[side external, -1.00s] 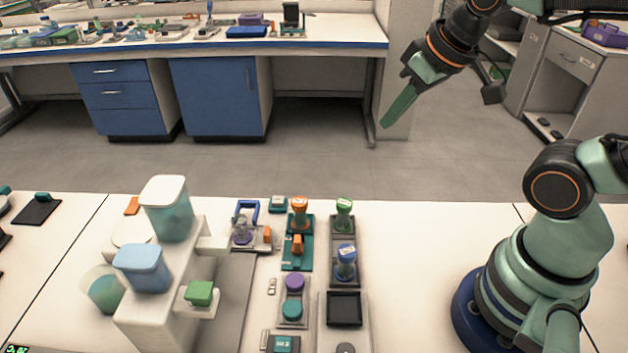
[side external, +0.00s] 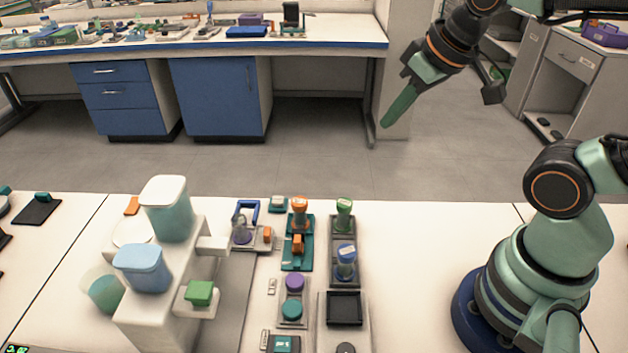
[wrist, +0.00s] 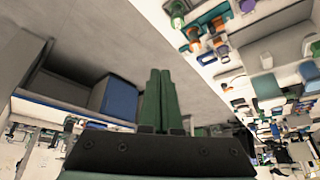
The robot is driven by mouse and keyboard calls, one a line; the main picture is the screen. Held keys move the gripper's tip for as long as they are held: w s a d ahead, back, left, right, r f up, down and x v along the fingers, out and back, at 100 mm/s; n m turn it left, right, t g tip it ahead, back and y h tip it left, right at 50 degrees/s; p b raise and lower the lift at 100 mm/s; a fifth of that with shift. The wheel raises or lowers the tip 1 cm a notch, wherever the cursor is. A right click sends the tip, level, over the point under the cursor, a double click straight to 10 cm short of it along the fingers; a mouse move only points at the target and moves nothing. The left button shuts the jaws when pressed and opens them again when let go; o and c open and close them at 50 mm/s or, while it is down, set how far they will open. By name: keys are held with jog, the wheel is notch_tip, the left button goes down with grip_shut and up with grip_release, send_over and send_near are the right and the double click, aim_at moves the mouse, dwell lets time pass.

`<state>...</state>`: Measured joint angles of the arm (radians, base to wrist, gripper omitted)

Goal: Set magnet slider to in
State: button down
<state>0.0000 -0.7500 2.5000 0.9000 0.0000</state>
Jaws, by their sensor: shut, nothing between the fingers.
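My gripper (side external: 386,122) hangs high above and behind the work table, its green fingers together and empty, pointing down and left. In the wrist view the fingers (wrist: 160,75) lie side by side. An orange slider-like block (side external: 298,245) sits on a teal plate (side external: 290,266) on the table, well below and left of my gripper. A smaller orange block (side external: 267,233) sits at the right of a grey unit with a clear purple-tinted part. No readable label shows which control is the magnet slider. My gripper touches none of them.
Orange (side external: 299,204), green (side external: 344,206) and blue (side external: 346,252) knobs stand up from the table panels. Purple (side external: 294,282) and teal (side external: 291,310) round buttons are nearer. A white stand (side external: 165,320) with containers rises at left.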

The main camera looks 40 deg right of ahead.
dwell(0.3)
jog(key=c, duration=0.9)
grip_release()
jog(key=shift+w+a, duration=0.1)
jog(key=shift+o, duration=0.2)
jog(key=m+g, duration=0.6)
jog(key=m, duration=0.3)
send_over(297, 239)
notch_tip(297, 239, down, 11)
notch_tip(297, 239, down, 11)
jog(key=shift+f, duration=0.1)
grip_shut()
